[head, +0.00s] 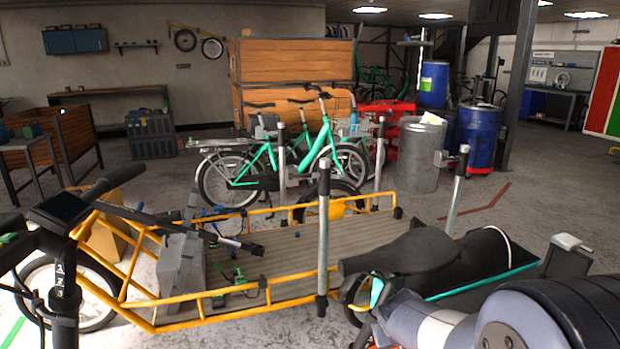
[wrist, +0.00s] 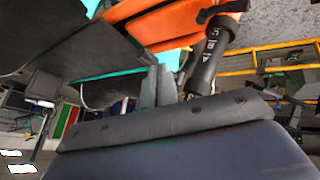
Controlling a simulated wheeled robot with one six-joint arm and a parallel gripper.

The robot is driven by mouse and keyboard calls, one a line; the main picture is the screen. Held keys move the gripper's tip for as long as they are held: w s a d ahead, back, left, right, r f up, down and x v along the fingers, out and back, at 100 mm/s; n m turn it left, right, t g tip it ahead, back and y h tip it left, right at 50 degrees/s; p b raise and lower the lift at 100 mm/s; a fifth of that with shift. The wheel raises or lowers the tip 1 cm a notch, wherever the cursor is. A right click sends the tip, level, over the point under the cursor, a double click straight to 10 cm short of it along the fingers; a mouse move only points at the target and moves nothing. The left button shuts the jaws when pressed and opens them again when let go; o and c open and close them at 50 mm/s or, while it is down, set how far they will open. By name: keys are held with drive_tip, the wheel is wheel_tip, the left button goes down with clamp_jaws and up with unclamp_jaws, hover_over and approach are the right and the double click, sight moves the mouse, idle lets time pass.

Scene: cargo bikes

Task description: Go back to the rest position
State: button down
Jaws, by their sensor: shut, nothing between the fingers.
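My gripper (wrist: 157,85) shows in the wrist view as two grey fingers side by side, shut and empty. A black tube with white marks (wrist: 208,55) is just right of the fingers, with orange bike bodywork (wrist: 170,28) behind them. I cannot tell whether the fingers touch either. In the head view my arm fills the lower right corner, and the gripper itself cannot be made out there.
A yellow-framed cargo bike (head: 210,315) with a flat grey deck (head: 290,265) stands ahead. A black saddle (head: 400,255) is close to my arm. Teal bikes (head: 265,165), a grey bin (head: 418,155) and blue barrels (head: 478,135) stand behind. Floor at right is clear.

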drive_tip(key=shift+s+d+f+p, duration=0.2)
drive_tip(key=shift+d+f+p, duration=0.2)
drive_tip(key=shift+d, duration=0.25)
